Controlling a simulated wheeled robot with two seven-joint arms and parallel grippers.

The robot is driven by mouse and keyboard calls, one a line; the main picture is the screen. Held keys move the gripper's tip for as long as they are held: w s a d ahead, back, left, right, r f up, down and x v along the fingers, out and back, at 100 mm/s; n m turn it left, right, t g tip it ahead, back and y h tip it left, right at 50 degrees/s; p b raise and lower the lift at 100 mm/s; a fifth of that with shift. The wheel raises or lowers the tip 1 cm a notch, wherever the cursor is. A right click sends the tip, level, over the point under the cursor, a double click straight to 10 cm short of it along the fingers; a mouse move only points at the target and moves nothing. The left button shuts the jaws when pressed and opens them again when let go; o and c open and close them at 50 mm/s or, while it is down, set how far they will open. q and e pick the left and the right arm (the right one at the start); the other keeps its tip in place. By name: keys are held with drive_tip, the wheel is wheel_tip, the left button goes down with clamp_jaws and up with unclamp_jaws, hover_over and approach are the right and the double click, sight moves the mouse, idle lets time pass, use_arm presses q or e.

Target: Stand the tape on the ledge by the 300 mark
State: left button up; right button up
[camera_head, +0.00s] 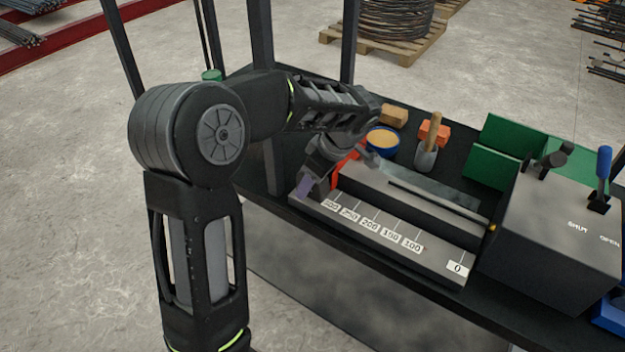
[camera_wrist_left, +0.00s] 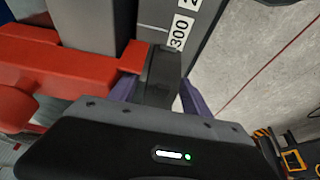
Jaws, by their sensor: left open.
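The pale grey ledge (camera_head: 385,235) runs along the front of the bench, with number labels from 300 at the left to 0 at the right. The 300 mark (camera_head: 331,205) is just right of my left gripper (camera_head: 308,187). In the left wrist view, a dark block that looks like the tape (camera_wrist_left: 160,72) stands between the purple fingers of my left gripper (camera_wrist_left: 160,95). It is beside the 300 label (camera_wrist_left: 180,32). The fingers are open, one on each side; I cannot tell whether either touches it. In the head view my gripper hides the tape. My right gripper is not in view.
A red part (camera_wrist_left: 60,70) is close beside the fingers. A grey box (camera_head: 550,230) with levers stands at the right.

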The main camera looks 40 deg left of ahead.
use_arm(q)
drive_tip(key=p+v, duration=0.6)
drive_tip(key=v, duration=0.6)
idle(0.6)
